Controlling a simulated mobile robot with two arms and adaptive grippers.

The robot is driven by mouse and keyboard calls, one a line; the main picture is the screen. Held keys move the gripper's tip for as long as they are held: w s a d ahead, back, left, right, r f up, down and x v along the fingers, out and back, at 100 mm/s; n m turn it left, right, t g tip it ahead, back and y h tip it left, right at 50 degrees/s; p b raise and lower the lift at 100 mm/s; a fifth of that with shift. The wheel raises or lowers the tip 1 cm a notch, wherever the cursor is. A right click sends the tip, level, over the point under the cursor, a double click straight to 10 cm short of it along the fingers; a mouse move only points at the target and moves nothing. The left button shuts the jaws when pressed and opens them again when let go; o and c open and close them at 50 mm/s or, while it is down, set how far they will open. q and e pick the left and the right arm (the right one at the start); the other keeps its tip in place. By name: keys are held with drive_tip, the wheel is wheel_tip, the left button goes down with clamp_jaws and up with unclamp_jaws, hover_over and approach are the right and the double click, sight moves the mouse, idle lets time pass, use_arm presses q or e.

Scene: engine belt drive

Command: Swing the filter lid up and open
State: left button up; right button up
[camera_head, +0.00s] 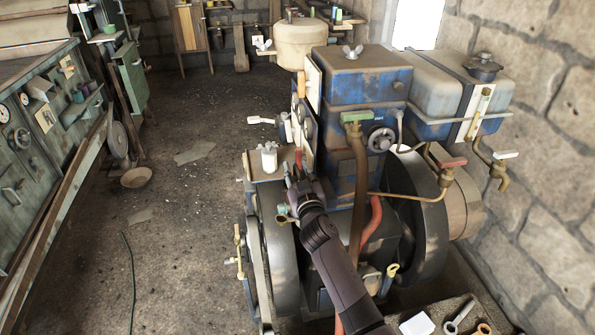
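A cream round canister (300,48), which looks like the filter, stands at the upper left of the blue engine (362,85). Its flat top looks closed; I cannot make out a separate lid edge or hinge. A wing nut (265,46) shows at its left side. My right gripper (293,180) is low in front of the engine's left side, well below the canister and apart from it. It is small and dark against the engine parts, so its finger opening is unclear. My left gripper is not in view.
A flat-topped blue box with a wing nut (352,52) stands right of the canister. A grey tank (436,83) is farther right. Large flywheels (272,240) flank the engine. A tray (440,313) with small parts is at bottom right. The floor (185,235) at left is mostly open.

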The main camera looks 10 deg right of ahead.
drive_tip(key=shift+c, duration=0.6)
clamp_jaws()
